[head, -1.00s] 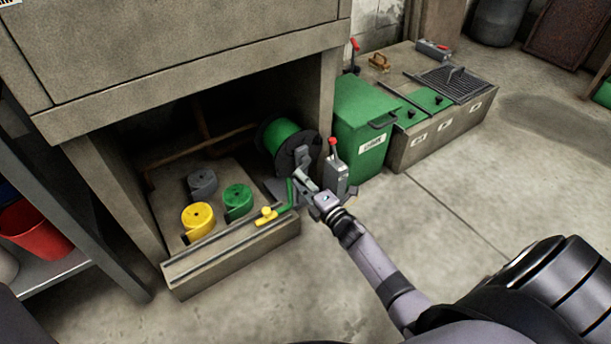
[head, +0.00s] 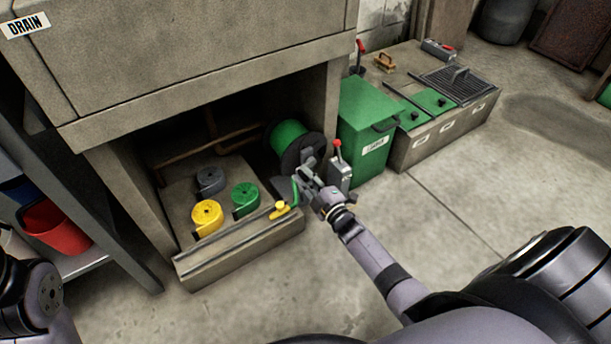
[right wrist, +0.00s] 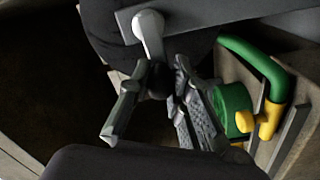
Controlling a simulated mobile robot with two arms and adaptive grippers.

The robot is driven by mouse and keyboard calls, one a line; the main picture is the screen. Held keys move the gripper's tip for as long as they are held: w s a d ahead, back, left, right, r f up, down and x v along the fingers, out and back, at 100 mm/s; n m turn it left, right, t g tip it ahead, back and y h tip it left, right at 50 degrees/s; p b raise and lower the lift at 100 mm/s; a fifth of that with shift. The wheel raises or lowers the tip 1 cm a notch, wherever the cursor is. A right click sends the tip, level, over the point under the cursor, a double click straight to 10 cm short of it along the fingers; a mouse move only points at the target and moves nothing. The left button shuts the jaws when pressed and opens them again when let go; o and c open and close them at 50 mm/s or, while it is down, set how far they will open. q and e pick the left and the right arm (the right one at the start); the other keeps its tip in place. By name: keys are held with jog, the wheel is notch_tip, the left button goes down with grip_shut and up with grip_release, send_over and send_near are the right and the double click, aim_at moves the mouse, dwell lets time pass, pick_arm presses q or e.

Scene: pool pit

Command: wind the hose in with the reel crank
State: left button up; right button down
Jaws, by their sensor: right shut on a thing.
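The hose reel (head: 289,133) carries green hose wound on a drum with a dark flange, inside the concrete recess. In the right wrist view, the grey crank arm (right wrist: 200,18) crosses the top, and its pale handle stem (right wrist: 149,33) runs down between my fingers. My right gripper (right wrist: 165,78) is shut on the crank handle at its dark end. In the head view my right gripper (head: 303,172) is in front of the reel's flange and hides part of the crank. The green hose end with a yellow nozzle (head: 279,210) lies at the ledge. My left gripper is out of view.
A grey box with a red-knobbed lever (head: 339,168) stands close beside my right gripper. A green bin (head: 366,130) is behind it. Floor is clear at right.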

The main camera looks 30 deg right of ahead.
jog(key=shift+d, duration=0.1)
jog(key=c, duration=1.4)
grip_release()
jog(key=shift+c, duration=0.2)
jog(key=s, duration=1.2)
jog(key=shift+d, duration=0.4)
